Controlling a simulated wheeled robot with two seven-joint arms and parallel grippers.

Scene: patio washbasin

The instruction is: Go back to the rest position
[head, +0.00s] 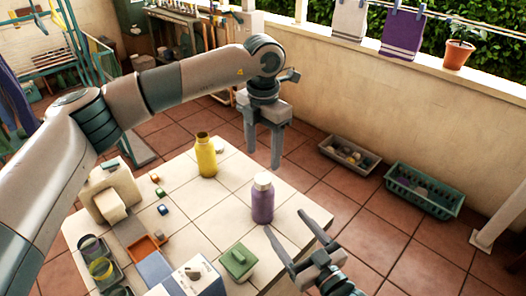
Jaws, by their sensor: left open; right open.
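My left gripper (263,150) is open and empty, pointing down above the far part of the tiled table (187,178). My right gripper (288,232) is open at the table's right edge, with its fingers apart. A purple bottle with a white cap (262,200) stands upright on the table, beyond the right gripper's fingers and apart from the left gripper. A yellow bottle (206,155) stands upright farther back, left of the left gripper. Nothing is between the fingers of either gripper.
The table also holds a green lidded box (238,262), an orange tray (146,249), a cream dispenser (112,190) and several small blocks. A green crate (424,190) and a grey bin (348,154) sit on the floor by the wall. A potted plant (456,55) stands on the ledge.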

